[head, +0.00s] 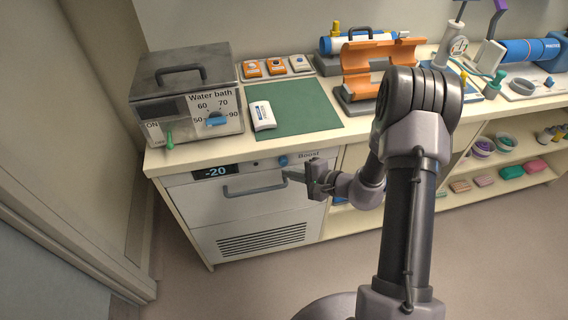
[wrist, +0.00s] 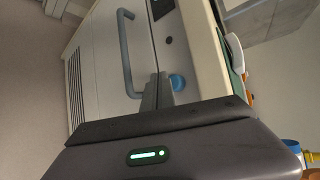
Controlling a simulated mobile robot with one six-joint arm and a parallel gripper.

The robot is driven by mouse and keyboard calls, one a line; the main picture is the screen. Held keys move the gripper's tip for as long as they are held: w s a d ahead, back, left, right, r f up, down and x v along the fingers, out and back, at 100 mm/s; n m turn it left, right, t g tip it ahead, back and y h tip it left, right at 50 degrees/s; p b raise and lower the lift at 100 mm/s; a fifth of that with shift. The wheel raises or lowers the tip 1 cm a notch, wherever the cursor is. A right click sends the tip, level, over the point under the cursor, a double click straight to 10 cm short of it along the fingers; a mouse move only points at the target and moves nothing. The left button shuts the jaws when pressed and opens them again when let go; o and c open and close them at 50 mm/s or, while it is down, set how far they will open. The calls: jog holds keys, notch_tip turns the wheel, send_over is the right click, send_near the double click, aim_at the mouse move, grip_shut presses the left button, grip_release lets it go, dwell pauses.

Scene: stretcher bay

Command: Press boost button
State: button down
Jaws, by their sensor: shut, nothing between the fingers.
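The boost button is a round blue knob (head: 283,161) on the upper front of the white freezer unit (head: 205,205), left of the word "Boost". It also shows in the wrist view (wrist: 178,82), just right of my fingertips. My gripper (head: 288,175) is shut and empty, in front of the freezer's face. In the head view its fingertips are just below the button. In the wrist view the closed fingers (wrist: 157,91) point at the panel beside it. I cannot tell whether they touch the panel.
The freezer has a grey bar handle (head: 255,190) left of my gripper and a dark "-20" display (head: 214,171). Above are the counter edge, a green mat (head: 295,112) with a white device (head: 262,116), and a water bath (head: 187,95). Floor in front is clear.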

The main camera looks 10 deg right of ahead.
jog(key=shift+w, duration=0.1)
jog(key=shift+w+b, duration=0.35)
jog(key=shift+w, duration=0.85)
dwell(0.8)
jog(key=shift+s+b, duration=0.15)
jog(key=shift+b, duration=0.15)
jog(key=shift+s+b, duration=0.4)
jog(key=shift+s, duration=0.75)
jog(key=s+b, duration=0.2)
jog(key=s, duration=0.3)
